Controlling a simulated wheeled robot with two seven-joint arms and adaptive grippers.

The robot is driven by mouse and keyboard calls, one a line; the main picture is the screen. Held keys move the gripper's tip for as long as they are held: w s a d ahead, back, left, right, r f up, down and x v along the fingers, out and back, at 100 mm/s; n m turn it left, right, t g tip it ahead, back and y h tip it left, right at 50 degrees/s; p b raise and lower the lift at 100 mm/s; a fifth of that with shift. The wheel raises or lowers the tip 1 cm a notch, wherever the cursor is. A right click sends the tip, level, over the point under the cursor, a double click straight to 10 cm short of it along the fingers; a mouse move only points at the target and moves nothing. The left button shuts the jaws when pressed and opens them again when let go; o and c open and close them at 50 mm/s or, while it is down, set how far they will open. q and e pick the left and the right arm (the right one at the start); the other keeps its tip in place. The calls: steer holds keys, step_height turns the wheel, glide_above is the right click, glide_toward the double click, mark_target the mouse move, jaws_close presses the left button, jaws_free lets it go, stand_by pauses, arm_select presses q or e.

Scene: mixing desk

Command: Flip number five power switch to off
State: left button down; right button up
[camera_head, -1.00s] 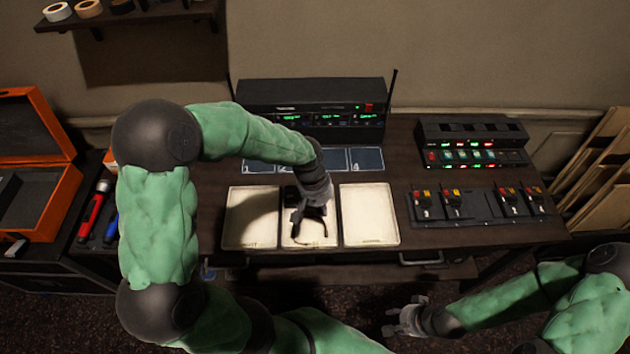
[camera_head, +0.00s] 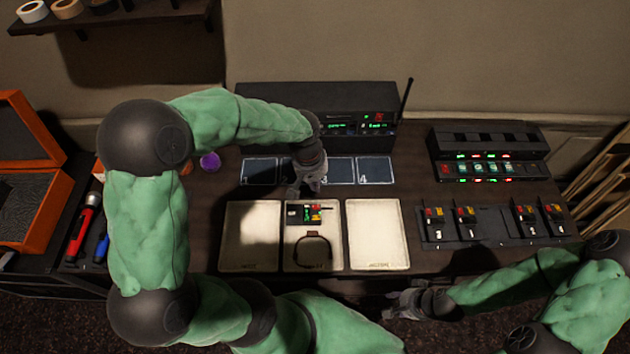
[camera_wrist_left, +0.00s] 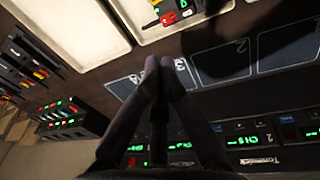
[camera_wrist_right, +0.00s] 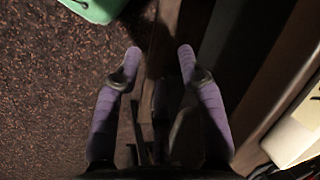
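A small dark pack (camera_head: 304,214) with red, yellow and green parts lies in the middle pale tray (camera_head: 303,262); it also shows in the left wrist view (camera_wrist_left: 176,10). No number five or switch position can be read on it. My left gripper (camera_head: 305,190) is just behind the pack, over the numbered squares. Its fingertips (camera_wrist_left: 160,64) meet with nothing visible between them. My right gripper (camera_head: 398,304) hangs in front of the desk; its fingers (camera_wrist_right: 159,54) are apart and empty.
A black rack (camera_head: 365,122) with green displays and an antenna stands at the back, partly hidden by my left arm. A unit with lit indicators (camera_head: 488,155) stands at right. The right tray (camera_head: 377,236) is empty.

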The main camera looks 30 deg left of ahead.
mark_target(321, 208)
arm_select(q)
steer(key=f, duration=0.3)
steer(key=f+b, duration=0.1)
steer(key=f, duration=0.3)
steer(key=w+d+f+b, duration=0.1)
steer(key=f, duration=0.2)
steer(key=shift+f, duration=0.3)
steer(key=shift+f+b, duration=0.1)
steer(key=shift+b, duration=0.25)
